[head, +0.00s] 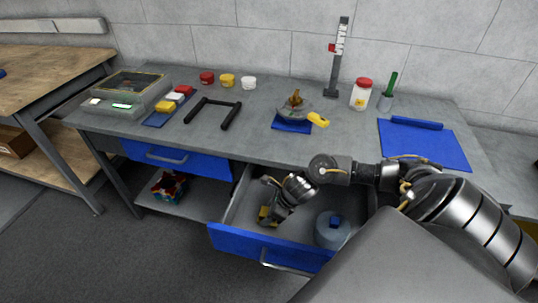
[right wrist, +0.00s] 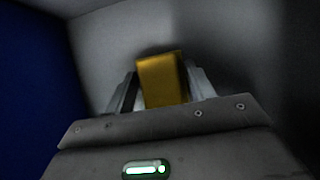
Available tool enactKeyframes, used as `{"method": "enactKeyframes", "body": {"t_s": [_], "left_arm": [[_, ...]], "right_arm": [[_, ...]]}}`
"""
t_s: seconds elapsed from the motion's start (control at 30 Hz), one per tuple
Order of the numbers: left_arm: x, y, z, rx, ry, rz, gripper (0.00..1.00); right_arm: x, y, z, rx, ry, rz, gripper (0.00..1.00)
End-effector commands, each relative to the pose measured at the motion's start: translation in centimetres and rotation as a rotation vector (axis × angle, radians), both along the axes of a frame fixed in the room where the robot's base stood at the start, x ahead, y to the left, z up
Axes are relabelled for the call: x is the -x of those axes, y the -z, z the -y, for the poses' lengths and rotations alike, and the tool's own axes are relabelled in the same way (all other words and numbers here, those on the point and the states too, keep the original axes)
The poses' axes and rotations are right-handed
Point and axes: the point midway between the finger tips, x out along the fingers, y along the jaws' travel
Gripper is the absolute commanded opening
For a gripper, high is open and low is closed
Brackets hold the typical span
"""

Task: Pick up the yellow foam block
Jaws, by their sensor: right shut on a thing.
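The yellow foam block (right wrist: 163,79) is between the two fingers of my right gripper (right wrist: 160,95) in the right wrist view. The gripper is shut on it. In the head view the right gripper (head: 268,213) reaches down inside the open drawer (head: 232,236), and part of the yellow block (head: 264,212) shows at its tip. The wrist hides much of the block there. I cannot tell whether the block touches the drawer floor. My left gripper is not in view.
A round bluish container (head: 332,230) stands in the drawer, to the right of the gripper. Above is the grey workbench (head: 255,125), holding a blue mat (head: 425,148), a white jar with red lid (head: 361,95) and a black U-shaped frame (head: 213,113).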

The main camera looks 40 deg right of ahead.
Motion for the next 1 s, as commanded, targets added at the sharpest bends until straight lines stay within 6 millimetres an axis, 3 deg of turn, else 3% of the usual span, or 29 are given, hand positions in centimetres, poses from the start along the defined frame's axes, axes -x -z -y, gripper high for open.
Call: {"method": "enactKeyframes", "body": {"t_s": [0.27,0.37,0.7,1.0], "left_arm": [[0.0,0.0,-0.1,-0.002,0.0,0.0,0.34],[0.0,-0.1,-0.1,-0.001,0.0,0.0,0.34],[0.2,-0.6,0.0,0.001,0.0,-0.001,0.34],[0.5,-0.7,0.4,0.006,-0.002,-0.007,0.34]], "right_arm": [[-0.1,-0.4,0.0,0.0,0.0,0.002,0.31],[-0.1,-1.5,0.0,0.0,-0.002,0.004,0.31],[-0.1,-8.1,0.0,0.002,-0.001,0.005,0.31],[0.0,-10.1,0.0,-0.001,0.0,0.001,0.31]]}}
